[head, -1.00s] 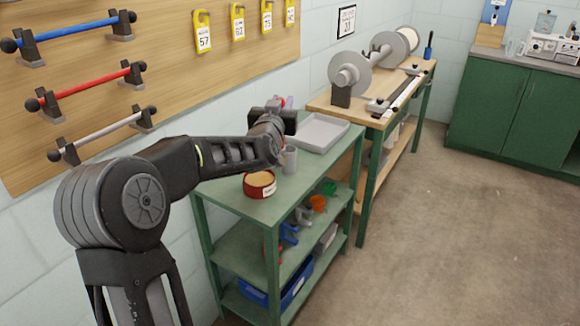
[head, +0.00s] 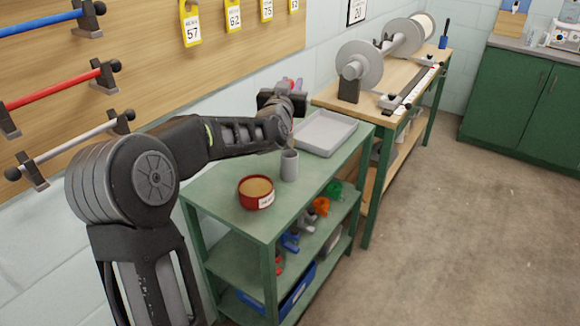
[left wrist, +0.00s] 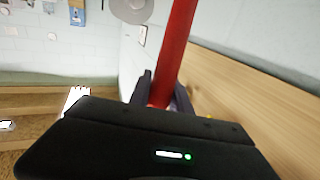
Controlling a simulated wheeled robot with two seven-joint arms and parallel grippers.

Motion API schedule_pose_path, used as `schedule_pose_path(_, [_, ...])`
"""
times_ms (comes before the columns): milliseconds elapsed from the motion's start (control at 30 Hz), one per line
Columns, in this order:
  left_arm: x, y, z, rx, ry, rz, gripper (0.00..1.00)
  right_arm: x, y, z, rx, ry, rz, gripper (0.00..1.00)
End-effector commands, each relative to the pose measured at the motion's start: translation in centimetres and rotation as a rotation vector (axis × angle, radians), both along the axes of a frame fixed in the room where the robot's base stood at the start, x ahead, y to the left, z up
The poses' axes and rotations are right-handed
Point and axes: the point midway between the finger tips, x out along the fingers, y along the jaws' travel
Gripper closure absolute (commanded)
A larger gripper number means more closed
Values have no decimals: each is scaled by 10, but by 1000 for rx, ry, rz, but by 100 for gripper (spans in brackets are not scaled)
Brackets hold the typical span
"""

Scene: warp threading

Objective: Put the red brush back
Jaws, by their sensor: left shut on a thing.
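My left gripper (head: 288,88) is above the back of the green cart, near the wall. In the left wrist view, the fingers (left wrist: 161,96) are shut on a long red bar-like thing (left wrist: 176,42), which I take to be the red brush. Its far end runs out of the top of that view. In the head view only a small reddish bit shows beyond the gripper, so its ends are hidden. A grey cup (head: 289,166) stands empty-looking on the cart top. A red round tin (head: 256,200) with a tan top and white label stands in front of it.
A grey tray (head: 325,134) lies on the green cart (head: 215,190). A wooden bench (head: 325,98) with grey discs stands behind. The wooden wall board (head: 150,60) holds blue, red and grey rods and yellow tags. The floor at right is clear.

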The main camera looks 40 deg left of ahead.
Motion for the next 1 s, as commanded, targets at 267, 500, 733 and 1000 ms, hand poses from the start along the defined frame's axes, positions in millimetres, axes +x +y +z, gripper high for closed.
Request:
schedule_pose_path(267, [0,0,-44,-1,5,0,100,0,0,-2,0,-1,0,64])
schedule_pose_path(500, [0,0,-62,0,0,0,100,0,0,-2,0,-1,1,64])
schedule_pose_path(733, [0,0,-63,0,1,0,100,0,0,-3,0,-1,0,64])
schedule_pose_path(1000, [0,0,-96,-3,3,-1,100,0,0,-3,0,-1,0,64])
